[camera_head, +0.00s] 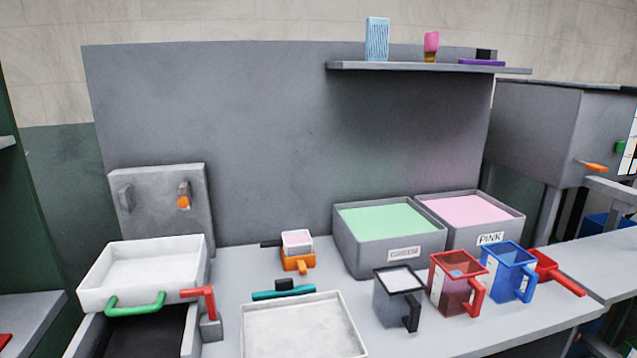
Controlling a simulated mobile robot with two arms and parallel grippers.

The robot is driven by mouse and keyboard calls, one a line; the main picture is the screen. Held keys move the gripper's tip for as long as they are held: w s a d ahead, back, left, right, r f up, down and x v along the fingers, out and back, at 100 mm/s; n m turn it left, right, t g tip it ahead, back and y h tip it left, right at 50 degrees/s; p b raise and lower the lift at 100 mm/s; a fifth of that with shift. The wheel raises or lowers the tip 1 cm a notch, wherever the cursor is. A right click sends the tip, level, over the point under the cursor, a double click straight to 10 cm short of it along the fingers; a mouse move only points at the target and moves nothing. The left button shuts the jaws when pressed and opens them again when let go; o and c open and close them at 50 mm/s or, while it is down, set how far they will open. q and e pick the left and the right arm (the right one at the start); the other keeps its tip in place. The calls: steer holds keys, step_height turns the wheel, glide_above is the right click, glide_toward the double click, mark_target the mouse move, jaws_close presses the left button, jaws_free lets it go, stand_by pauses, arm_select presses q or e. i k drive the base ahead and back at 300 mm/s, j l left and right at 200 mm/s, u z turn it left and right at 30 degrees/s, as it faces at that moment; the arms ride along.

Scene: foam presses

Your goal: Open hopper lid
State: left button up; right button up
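No part is clearly marked as a hopper lid. A white shallow tray-like part (146,273) with a green bar handle (135,304) is at the left, above a dark opening (148,334). It looks slightly tilted; I cannot tell whether it is the hopper lid. A red lever (201,298) stands at its right corner. A grey panel (159,209) with an orange knob (184,197) rises behind it. Neither of my grippers is in view.
A green-filled bin (345,250) and a pink-filled bin (463,201) stand at the back right. Grey (388,301), red (450,290) and blue (506,274) jugs stand before them. A pale tray (303,335) is front centre. A shelf (430,68) hangs above.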

mark_target(568, 84)
steer(key=z, duration=1.45)
steer(key=i+l, duration=0.3)
steer(key=i+l+u, duration=0.1)
steer(key=i+l, duration=0.2)
steer(key=l, duration=0.2)
